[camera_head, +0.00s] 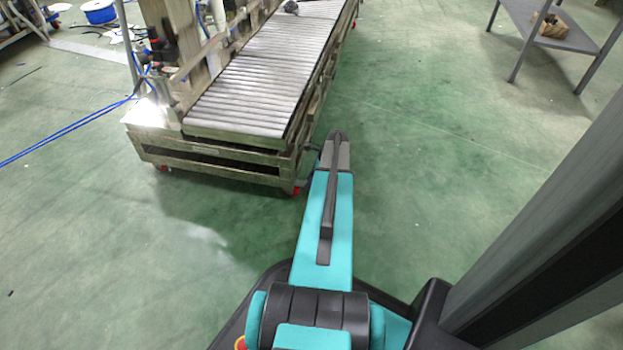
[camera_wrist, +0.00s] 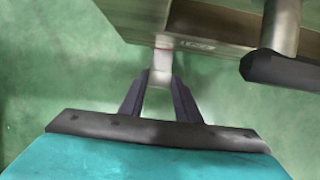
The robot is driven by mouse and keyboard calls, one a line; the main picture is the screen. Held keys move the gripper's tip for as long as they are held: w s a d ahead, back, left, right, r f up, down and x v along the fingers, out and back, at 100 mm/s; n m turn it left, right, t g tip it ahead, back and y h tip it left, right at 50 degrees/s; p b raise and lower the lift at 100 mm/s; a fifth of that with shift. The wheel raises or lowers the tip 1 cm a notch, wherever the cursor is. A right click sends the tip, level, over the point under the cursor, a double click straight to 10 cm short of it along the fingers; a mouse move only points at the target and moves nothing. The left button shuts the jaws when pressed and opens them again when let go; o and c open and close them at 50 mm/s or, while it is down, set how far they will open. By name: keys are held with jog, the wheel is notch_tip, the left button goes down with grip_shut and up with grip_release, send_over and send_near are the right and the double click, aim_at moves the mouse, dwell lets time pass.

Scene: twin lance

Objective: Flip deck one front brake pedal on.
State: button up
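The roller conveyor deck (camera_head: 262,85) stands left of my arm in the head view, on a frame with small red parts low at its front corners. One red part (camera_head: 296,190) is at the near right corner, and another red part (camera_head: 164,168) is at the near left. My gripper is hidden behind my arm there. In the wrist view my gripper (camera_wrist: 161,76) has its two dark fingers apart. A pale narrow piece (camera_wrist: 161,58) below a metal frame edge (camera_wrist: 195,46) shows between the fingertips. I cannot tell whether it is the pedal or whether the fingers touch it.
A metal post with a dark end (camera_wrist: 288,70) is at the right in the wrist view. Blue cables (camera_head: 65,132) lie on the floor at left. A grey table (camera_head: 555,30) stands at the back right. The green floor right of the conveyor is clear.

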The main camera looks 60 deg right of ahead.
jog(key=shift+d, duration=0.35)
jog(key=shift+a, duration=0.15)
jog(key=shift+s+t+p, duration=0.15)
jog(key=shift+t+p, duration=0.15)
jog(key=shift+p, duration=0.15)
jog(key=shift+s+d+f+t+y+p, duration=0.15)
jog(key=shift+f+t+y+p, duration=0.2)
jog(key=shift+f+t+p, duration=0.5)
jog(key=shift+s+d+f+t+y+p, duration=0.15)
jog(key=shift+f+t+y+p, duration=0.3)
jog(key=shift+t+p, duration=0.7)
jog(key=shift+a+f+t+p, duration=0.15)
jog(key=shift+f+t+p, duration=0.25)
jog(key=shift+f+t, duration=0.15)
jog(key=o, duration=1)
jog(key=shift+a, duration=0.1)
jog(key=shift+o, duration=0.2)
